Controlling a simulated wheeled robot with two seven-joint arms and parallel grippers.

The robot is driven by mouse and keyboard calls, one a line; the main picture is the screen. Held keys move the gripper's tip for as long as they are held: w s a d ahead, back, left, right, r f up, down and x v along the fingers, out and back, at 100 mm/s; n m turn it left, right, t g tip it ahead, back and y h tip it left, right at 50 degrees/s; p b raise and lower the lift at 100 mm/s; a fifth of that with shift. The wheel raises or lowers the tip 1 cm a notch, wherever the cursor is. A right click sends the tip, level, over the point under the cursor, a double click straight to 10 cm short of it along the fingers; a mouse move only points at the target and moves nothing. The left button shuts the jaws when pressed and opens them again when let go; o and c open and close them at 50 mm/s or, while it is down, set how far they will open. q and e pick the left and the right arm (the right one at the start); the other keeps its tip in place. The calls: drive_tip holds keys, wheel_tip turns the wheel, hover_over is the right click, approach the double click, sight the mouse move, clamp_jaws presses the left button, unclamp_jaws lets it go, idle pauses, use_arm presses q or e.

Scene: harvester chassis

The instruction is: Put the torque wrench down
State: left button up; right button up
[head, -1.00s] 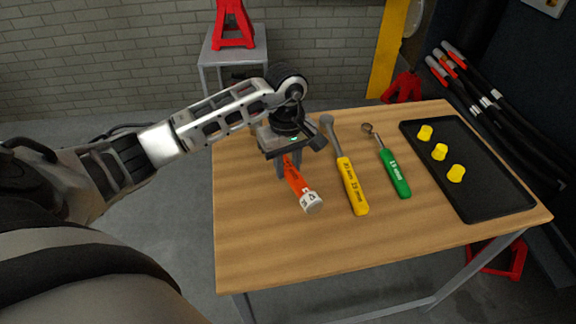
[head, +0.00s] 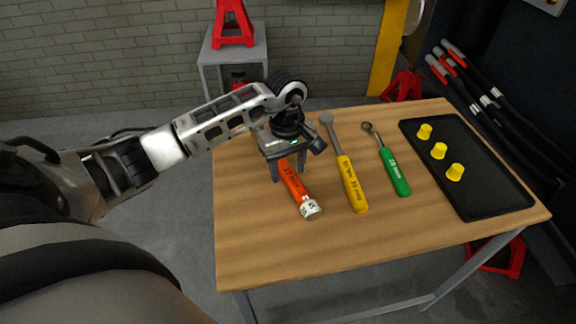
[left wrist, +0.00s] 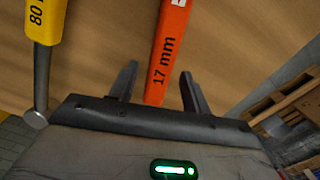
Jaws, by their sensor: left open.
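The orange torque wrench (head: 297,188), with a white end, lies on the wooden table at the left of the row of tools. Its handle, marked 17 mm, also shows in the left wrist view (left wrist: 167,50). My left gripper (head: 288,171) is open just above the wrench's far part. In the left wrist view its two fingers (left wrist: 158,75) stand apart on either side of the orange handle, with gaps between. The gripper hides the wrench's far end. My right gripper is not in view.
A yellow-handled wrench (head: 352,184) and a green-handled wrench (head: 393,172) lie to the right on the table (head: 250,240). A black tray (head: 487,194) with yellow caps (head: 439,151) is at the table's right. The front left of the table is clear.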

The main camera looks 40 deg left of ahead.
use_arm(q)
wheel_tip(320, 180, up, 12)
drive_tip(key=b, duration=0.1)
drive_tip(key=shift+w+a, duration=0.15)
drive_tip(key=shift+a, duration=0.1)
drive_tip(key=shift+f, duration=0.1)
idle(0.4)
